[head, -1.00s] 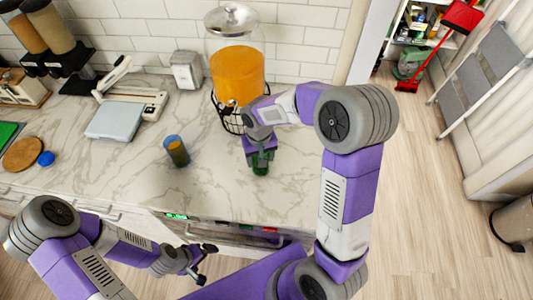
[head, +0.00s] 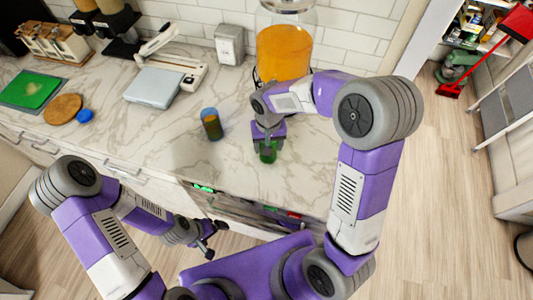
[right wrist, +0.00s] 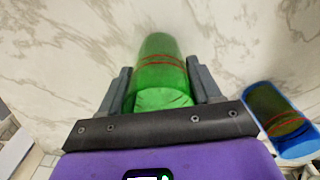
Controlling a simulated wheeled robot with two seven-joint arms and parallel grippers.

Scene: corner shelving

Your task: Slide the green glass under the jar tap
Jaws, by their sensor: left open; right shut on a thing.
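The green glass (head: 268,154) stands on the marble counter, in front of the jar. My right gripper (head: 268,146) is shut on it; in the right wrist view the green glass (right wrist: 158,75) sits between both fingers. The jar (head: 284,52) of orange drink is at the back of the counter. My right arm covers its lower part, and the tap is hidden. My left gripper (head: 214,241) is open and empty, low in front of the counter's drawers.
A blue glass (head: 211,125) with dark contents stands left of the green one; it also shows in the right wrist view (right wrist: 281,117). Bare counter lies between the two glasses.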

